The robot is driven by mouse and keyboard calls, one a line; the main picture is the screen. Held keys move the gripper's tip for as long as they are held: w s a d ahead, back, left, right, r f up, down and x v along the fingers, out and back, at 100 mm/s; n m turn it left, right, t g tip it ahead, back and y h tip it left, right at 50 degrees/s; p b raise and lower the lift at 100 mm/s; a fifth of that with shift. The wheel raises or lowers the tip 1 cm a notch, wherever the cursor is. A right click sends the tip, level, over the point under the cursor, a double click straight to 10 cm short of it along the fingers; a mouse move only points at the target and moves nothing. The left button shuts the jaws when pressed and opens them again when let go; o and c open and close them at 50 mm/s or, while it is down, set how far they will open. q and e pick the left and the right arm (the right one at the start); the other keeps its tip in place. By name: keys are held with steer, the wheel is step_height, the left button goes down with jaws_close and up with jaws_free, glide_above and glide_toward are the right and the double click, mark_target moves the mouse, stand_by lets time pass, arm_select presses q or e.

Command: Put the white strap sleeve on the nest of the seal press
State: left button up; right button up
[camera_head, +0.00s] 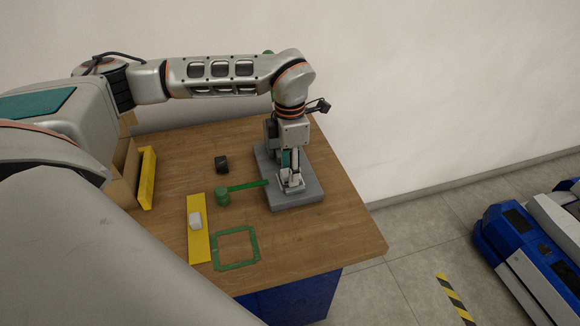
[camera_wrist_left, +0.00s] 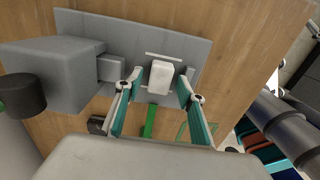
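The seal press (camera_head: 296,199) is a grey unit on a flat base near the table's far right; it also shows in the left wrist view (camera_wrist_left: 70,72). A white block, seemingly the strap sleeve (camera_wrist_left: 160,77), sits at the nest (camera_wrist_left: 163,56), between pale guide strips. My left gripper (camera_head: 291,182) is over the nest, pointing down. In the left wrist view its fingers (camera_wrist_left: 159,84) stand open on both sides of the white block, with gaps. Another white block (camera_head: 195,220) lies on a yellow strip (camera_head: 199,246). My right gripper is out of view.
A green bar with a round green knob (camera_head: 222,197) extends left from the press base. A small black block (camera_head: 221,165) and a green square outline (camera_head: 236,232) are on the wooden table (camera_head: 310,245). A yellow-edged box (camera_head: 147,178) stands left. Blue equipment (camera_head: 530,250) is beyond the table.

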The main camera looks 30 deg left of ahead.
arm_select(q)
steer(key=shift+r, duration=0.1)
step_height(320, 180, up, 12)
stand_by(0.7)
stand_by(0.5)
